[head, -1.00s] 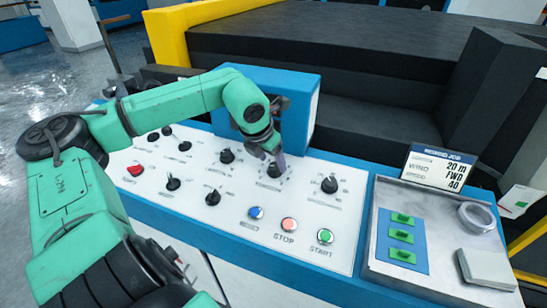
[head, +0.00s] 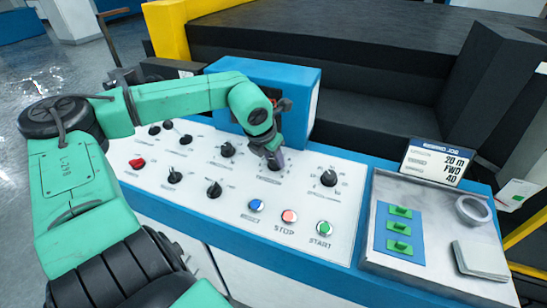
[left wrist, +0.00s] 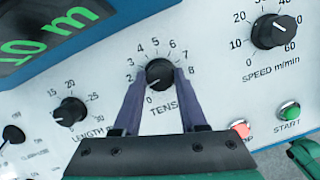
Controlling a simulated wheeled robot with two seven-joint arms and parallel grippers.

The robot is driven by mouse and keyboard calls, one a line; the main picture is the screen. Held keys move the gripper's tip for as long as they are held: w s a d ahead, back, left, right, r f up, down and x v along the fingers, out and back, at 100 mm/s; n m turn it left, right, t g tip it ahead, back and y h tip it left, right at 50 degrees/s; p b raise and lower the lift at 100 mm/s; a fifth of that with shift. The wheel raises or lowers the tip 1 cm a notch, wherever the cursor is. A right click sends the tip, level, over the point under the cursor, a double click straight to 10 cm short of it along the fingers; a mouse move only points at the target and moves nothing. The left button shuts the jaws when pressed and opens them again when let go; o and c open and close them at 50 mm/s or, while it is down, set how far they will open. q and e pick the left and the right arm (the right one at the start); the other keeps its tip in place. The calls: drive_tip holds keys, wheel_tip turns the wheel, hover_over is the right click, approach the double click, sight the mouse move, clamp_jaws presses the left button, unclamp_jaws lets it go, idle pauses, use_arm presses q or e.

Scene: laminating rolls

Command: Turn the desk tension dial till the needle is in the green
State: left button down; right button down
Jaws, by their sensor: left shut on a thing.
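The tension dial (left wrist: 160,72) is a black round knob on the white panel, with a printed scale up to 8 around it. Its white mark points down and left, toward the low end. My left gripper (left wrist: 161,80) has its dark fingers on both sides of the knob and is shut on it. In the head view the left gripper (head: 274,160) reaches down to the panel and mostly hides the dial. No needle or green band can be made out in either view. My right gripper is out of view.
A speed knob (left wrist: 275,31) and a length knob (left wrist: 70,111) flank the dial. Blue, red and green START (head: 324,228) buttons lie in front. A blue display box (head: 298,92) stands behind. A tray (head: 386,260) with green pieces is at the right.

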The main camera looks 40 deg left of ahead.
use_arm(q)
drive_tip(key=m+h+b, duration=0.1)
drive_tip(key=m, duration=0.3)
drive_tip(key=shift+a+m+b, duration=0.1)
drive_tip(key=shift+m+b, duration=0.2)
drive_tip(key=shift+b, duration=0.1)
drive_tip(key=m+b, duration=0.1)
drive_tip(key=m, duration=0.2)
drive_tip(key=shift+m+g+h, duration=0.4)
drive_tip(key=m+b, duration=0.1)
drive_tip(key=m, duration=0.2)
drive_tip(key=shift+w+a+m+g+h, duration=0.1)
drive_tip(key=shift+m+g+h, duration=0.2)
drive_tip(key=m+g+b, duration=0.1)
drive_tip(key=m, duration=0.4)
drive_tip(key=m+g, duration=0.1)
drive_tip(key=m, duration=0.4)
drive_tip(key=shift+w+b, duration=0.15)
drive_tip(key=shift+b, duration=0.2)
